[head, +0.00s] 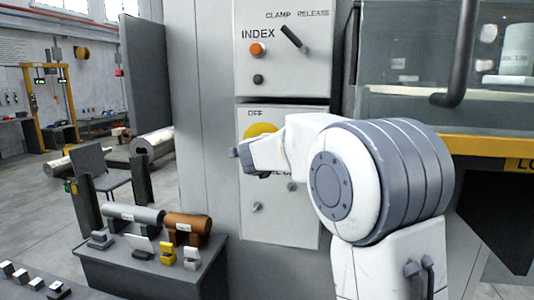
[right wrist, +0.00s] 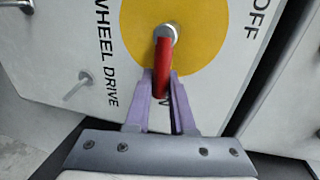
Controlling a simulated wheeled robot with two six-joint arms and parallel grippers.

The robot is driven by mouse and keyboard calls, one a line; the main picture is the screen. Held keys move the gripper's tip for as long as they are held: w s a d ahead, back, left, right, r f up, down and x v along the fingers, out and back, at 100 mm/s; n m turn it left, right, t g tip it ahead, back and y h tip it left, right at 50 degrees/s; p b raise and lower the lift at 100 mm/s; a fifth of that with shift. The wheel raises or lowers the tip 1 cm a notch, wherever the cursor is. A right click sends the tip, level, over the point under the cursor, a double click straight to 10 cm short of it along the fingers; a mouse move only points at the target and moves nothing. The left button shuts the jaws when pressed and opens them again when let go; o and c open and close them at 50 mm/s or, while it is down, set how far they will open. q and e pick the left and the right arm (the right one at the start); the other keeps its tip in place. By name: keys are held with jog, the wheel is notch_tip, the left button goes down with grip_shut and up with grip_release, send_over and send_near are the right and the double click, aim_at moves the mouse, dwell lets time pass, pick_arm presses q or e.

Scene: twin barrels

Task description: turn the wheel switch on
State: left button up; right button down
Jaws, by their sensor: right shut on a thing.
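The wheel switch is a yellow disc (right wrist: 190,25) with a red lever (right wrist: 164,60) on a metal hub, marked "WHEEL DRIVE" and "OFF". In the head view the yellow disc (head: 258,130) shows on the lower grey panel, partly covered by my right arm. My right gripper (right wrist: 161,76) has its purple fingers on either side of the red lever and is shut on it. The lever points from the hub towards my gripper, away from the "OFF" mark. A letter behind the fingers is mostly hidden. My left gripper is not in view.
An upper panel (head: 280,75) marked "INDEX" has a black lever (head: 294,39) and an orange button (head: 258,49). A dark handle (head: 452,85) hangs at the right. A low dark table (head: 150,275) with metal parts stands at the lower left.

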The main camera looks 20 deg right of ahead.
jog(key=shift+a+f, duration=0.15)
jog(key=shift+f, duration=0.1)
jog(key=c, duration=0.9)
grip_release()
jog(key=shift+o, duration=0.7)
jog(key=shift+r, duration=0.15)
jog(key=v, duration=1)
jog(key=shift+s+b, duration=0.2)
jog(key=shift+b, duration=0.25)
jog(key=shift+a, duration=0.15)
